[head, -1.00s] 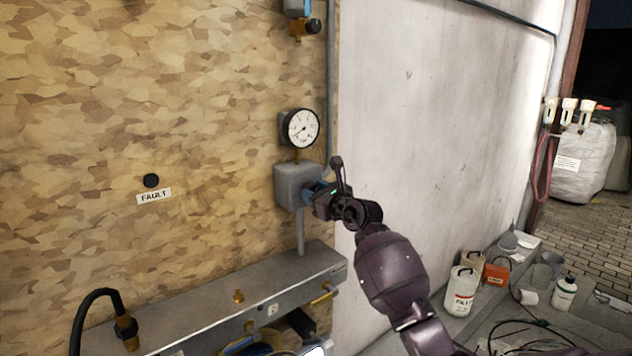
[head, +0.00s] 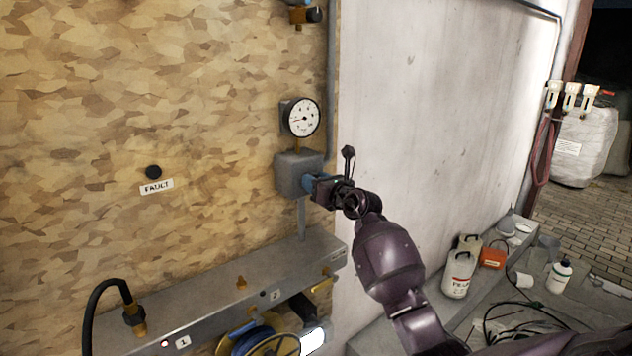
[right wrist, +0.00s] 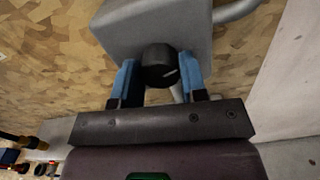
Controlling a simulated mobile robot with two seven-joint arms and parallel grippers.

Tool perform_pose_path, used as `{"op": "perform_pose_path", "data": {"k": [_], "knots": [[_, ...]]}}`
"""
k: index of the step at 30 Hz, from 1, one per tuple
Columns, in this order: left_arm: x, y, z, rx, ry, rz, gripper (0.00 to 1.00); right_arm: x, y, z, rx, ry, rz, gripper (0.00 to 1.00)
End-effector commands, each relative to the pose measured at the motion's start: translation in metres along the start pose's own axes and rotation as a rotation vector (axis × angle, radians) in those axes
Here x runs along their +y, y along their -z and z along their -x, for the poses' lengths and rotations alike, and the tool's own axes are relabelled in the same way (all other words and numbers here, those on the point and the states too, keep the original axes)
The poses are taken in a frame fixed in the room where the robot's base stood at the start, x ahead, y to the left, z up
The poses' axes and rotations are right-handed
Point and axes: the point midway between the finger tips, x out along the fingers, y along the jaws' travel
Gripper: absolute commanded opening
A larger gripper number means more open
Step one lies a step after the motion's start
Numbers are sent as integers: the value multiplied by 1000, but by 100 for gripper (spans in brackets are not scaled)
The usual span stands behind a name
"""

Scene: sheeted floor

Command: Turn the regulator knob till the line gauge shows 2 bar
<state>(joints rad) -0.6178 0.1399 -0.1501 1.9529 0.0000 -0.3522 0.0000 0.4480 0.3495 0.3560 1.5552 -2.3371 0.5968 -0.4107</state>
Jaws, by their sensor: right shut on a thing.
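The line gauge (head: 302,117) is a round white dial with a black rim, upright on the board above the grey regulator box (head: 290,174). Its needle appears to point left, but the figures are too small to read. In the right wrist view the black regulator knob (right wrist: 158,62) with a pale pointer line sticks out of the grey box (right wrist: 135,25). My right gripper (head: 311,183) is at the box's right face, its blue fingers (right wrist: 161,72) on both sides of the knob and shut on it. In the head view fingers and wrist hide the knob. My left gripper is out of view.
A metal ledge (head: 215,295) with brass fittings and a black hose (head: 92,300) runs below the box. A black button (head: 153,172) sits above a FAULT label (head: 157,187). White containers (head: 459,275) stand at the lower right. The pale wall (head: 430,110) beside the board is clear.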

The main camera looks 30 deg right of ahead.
Motion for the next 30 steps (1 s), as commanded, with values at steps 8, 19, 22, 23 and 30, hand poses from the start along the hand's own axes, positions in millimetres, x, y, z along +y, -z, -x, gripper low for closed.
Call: {"op": "perform_pose_path", "data": {"k": [8, 19, 22, 23, 30], "knots": [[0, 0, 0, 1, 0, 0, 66, 0, 1, 0, 2, 0, 1, 58], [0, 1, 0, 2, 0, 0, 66, 0, 0, 2, 0, 0, 2, 65], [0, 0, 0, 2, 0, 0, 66, 0, 1, 8, 1, 0, 1, 65], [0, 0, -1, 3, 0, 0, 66, -1, 1, 12, 1, 1, 2, 65], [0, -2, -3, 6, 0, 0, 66, 0, 2, 50, 0, 1, 4, 65]]}}
